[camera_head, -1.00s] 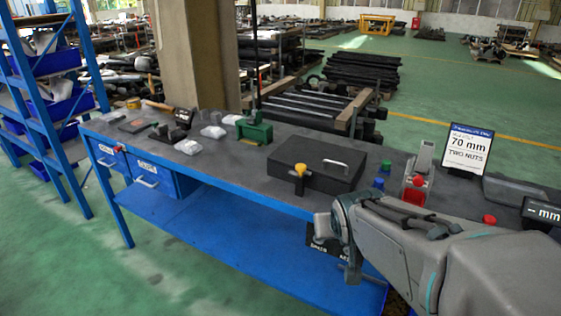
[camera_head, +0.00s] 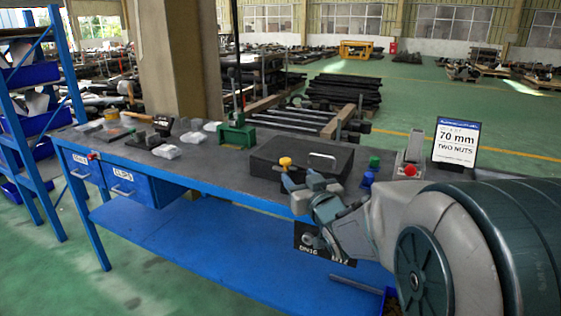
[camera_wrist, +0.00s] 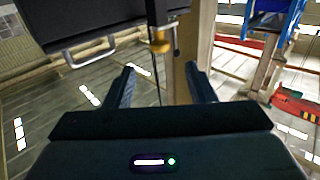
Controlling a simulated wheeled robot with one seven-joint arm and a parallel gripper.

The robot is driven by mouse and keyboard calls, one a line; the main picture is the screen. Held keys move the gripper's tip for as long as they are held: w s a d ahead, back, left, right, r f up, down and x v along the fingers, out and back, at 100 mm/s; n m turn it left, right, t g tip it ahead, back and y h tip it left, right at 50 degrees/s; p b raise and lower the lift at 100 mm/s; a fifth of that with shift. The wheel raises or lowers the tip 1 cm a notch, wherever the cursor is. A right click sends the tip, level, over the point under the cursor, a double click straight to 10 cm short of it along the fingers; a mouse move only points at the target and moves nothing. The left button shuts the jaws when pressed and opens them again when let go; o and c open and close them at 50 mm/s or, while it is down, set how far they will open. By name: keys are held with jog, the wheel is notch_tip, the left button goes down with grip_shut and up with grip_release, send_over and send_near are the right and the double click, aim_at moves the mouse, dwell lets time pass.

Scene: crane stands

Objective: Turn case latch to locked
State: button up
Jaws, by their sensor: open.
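The dark case (camera_head: 275,158) lies closed on the workbench, with a grey carry handle (camera_head: 322,160). Its yellow latch knob (camera_head: 286,161) is at the front edge, left of the handle. My gripper (camera_head: 298,185) is open and empty, just in front of and below the knob. In the wrist view the knob (camera_wrist: 160,42) appears beyond and between the two open fingers (camera_wrist: 161,82), apart from them. The case (camera_wrist: 95,22) and its handle (camera_wrist: 85,52) are at the upper left there. The latch's exact turn angle is hard to tell.
The blue-framed workbench (camera_head: 215,180) also bears a green vise (camera_head: 237,132), plastic bags (camera_head: 167,151), a green and a blue piece (camera_head: 367,179) and a red button (camera_head: 410,171) close to my arm. A sign (camera_head: 455,143) stands at the right.

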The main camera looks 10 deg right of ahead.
aim_at(283, 158)
jog(key=w, duration=0.4)
jog(key=w+a, duration=0.1)
jog(key=w, duration=0.3)
jog(key=w+a, duration=0.1)
jog(key=w, duration=0.3)
jog(key=shift+s+b, duration=0.1)
jog(key=shift+b, duration=0.2)
jog(key=c, duration=1)
